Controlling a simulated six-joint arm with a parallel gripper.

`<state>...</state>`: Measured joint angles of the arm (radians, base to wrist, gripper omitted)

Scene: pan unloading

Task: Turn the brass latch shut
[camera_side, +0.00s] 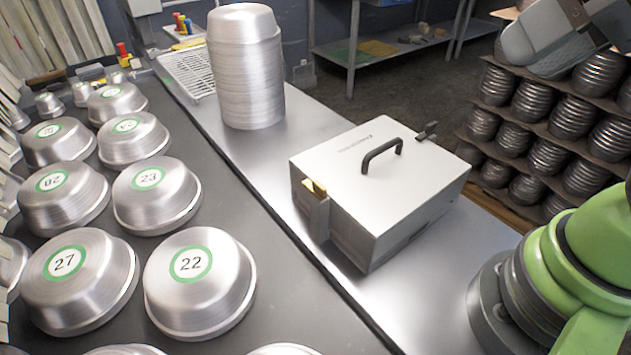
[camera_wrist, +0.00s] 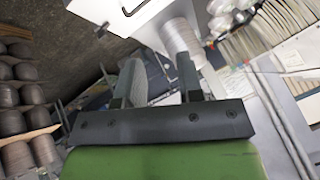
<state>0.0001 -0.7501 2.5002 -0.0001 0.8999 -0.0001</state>
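The brass latch (camera_side: 314,188) is a small gold piece at the left edge of a white box (camera_side: 375,190), above a grey metal bracket. It is too small to tell which way it is turned. The box has a closed-looking lid with a black handle (camera_side: 382,152). In the wrist view part of the white box (camera_wrist: 112,14) shows at the top, but the latch cannot be made out. My gripper (camera_wrist: 158,72) is open in the wrist view, with its two fingers apart and nothing between them. It is away from the box.
Several upturned metal pans (camera_side: 192,280) with numbered labels cover the dark surface at left. A tall pan stack (camera_side: 245,70) stands behind the box. Shelves of dark pans (camera_side: 548,158) are at right. The metal tabletop (camera_side: 430,290) is clear in front of the box.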

